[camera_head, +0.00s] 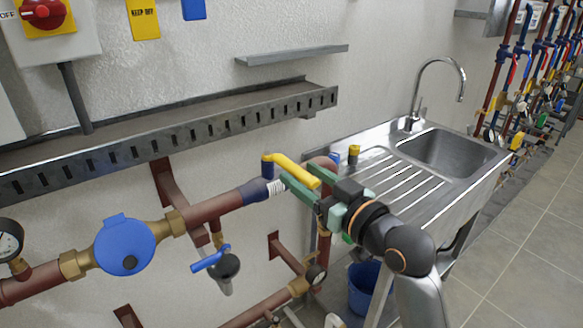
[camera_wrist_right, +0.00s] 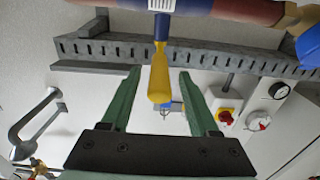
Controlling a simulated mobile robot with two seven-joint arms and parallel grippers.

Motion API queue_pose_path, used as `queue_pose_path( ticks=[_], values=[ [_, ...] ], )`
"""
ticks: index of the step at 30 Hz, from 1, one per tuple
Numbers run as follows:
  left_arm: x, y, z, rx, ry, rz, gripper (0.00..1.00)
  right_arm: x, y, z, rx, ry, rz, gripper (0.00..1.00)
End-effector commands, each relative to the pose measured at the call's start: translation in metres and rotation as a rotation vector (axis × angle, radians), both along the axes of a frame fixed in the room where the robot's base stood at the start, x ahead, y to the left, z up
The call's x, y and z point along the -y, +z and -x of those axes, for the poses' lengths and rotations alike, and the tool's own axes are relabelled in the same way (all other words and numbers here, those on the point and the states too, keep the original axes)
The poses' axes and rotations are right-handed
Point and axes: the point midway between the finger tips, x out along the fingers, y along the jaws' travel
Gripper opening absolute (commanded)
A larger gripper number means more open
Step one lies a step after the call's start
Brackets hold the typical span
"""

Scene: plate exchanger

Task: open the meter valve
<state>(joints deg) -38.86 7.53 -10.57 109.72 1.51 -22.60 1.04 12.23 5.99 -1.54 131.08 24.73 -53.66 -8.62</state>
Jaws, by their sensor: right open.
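The meter valve has a yellow lever handle (camera_head: 297,170) on a blue body (camera_head: 254,190), on the red-brown pipe right of the round blue-covered meter (camera_head: 125,245). The lever slants down to the right, roughly along the pipe. My right gripper (camera_head: 300,186) is open, its green fingers at the lever's free end. In the right wrist view, the yellow lever (camera_wrist_right: 159,78) shows between the two fingers of my right gripper (camera_wrist_right: 160,74), with a gap on each side. I cannot tell how deep it sits between them. My left gripper is out of view.
A slotted grey cable tray (camera_head: 170,130) runs along the wall above the pipe. A blue-handled tap (camera_head: 212,258) hangs below the pipe. A steel sink (camera_head: 450,155) stands at the right, with a blue bucket (camera_head: 362,290) below. The tiled floor at the right is clear.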

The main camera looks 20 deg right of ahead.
Motion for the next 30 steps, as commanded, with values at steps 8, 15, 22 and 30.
queue_pose_path(
  ticks=[8,15,22,30],
  values=[
    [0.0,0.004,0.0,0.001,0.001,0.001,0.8,-0.012,0.0,-0.033,0.001,0.0,0.001,0.61],
    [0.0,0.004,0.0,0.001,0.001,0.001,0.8,-0.014,-0.001,-0.039,0.0,0.0,0.001,0.61],
    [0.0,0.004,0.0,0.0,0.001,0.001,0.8,-0.014,-0.001,-0.039,0.0,0.0,0.001,0.55],
    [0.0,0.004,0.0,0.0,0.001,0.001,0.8,-0.014,-0.001,-0.039,0.0,0.0,0.001,0.24]
  ],
)
